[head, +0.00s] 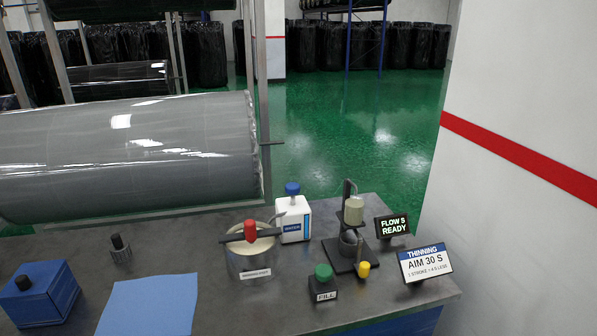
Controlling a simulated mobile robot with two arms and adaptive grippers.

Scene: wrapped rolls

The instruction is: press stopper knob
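A small yellow knob (363,268) sits low at the front right of a dark flow-cup stand (344,262) on the bench. It looks like the stopper knob, but no label shows on it. The stand holds a pale cup (354,210) above a darker, rounded cup (348,238). A green button (323,271) on a dark box labelled FILL stands just left of the yellow knob. A small screen (392,225) behind on the right reads "FLOW S READY". Neither of my grippers is in view.
A steel pot (251,262) with a red knob (250,230) and crossbar stands left of the stand. A white water bottle (293,219) is behind it. A sign (425,263) reads "THINNING AIM 30 S". A blue cloth (148,304) and blue box (40,291) lie left.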

